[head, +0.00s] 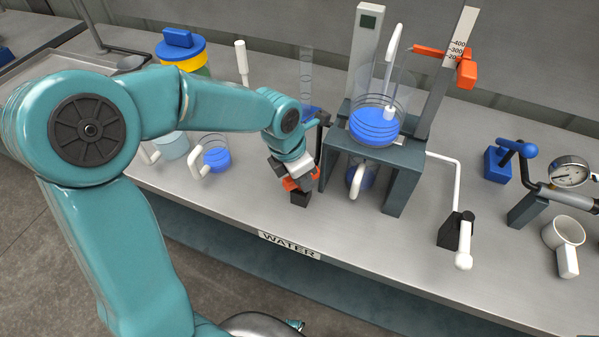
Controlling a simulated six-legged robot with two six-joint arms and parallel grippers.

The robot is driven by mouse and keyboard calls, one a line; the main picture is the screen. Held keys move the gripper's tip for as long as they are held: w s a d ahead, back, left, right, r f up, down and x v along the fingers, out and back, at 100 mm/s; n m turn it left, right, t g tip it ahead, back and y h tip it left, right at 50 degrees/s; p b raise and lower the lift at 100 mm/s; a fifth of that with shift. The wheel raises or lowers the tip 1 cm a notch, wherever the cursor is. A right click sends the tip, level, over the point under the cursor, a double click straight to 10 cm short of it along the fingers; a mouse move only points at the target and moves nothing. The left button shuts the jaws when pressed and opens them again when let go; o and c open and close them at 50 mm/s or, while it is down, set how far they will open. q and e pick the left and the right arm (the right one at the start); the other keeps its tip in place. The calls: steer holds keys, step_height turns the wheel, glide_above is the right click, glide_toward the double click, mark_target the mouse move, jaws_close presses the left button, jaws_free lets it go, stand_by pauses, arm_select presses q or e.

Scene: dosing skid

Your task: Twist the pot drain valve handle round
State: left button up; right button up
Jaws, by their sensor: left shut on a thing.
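The pot (378,95) is a clear vessel with blue liquid, standing on a dark grey stand (402,172). My left gripper (297,181) is at the left of the stand, pointing down at the bench. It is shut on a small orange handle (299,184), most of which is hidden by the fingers. A black block (300,199) shows just below the handle. I take the orange handle for the drain valve handle, but its link to the pot is hidden. My right gripper is not in view.
A clear mug with blue liquid (215,158) stands left of my gripper. Under the stand is another clear vessel (361,177). A black block with a white lever (464,243), a blue-handled valve (517,149), a gauge (569,172) and a white mug (563,234) are to the right.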

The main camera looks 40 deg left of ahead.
arm_select(q)
steer(key=o, duration=1.2)
steer(key=shift+r, duration=0.1)
step_height(320, 180, up, 7)
steer(key=p, duration=0.5)
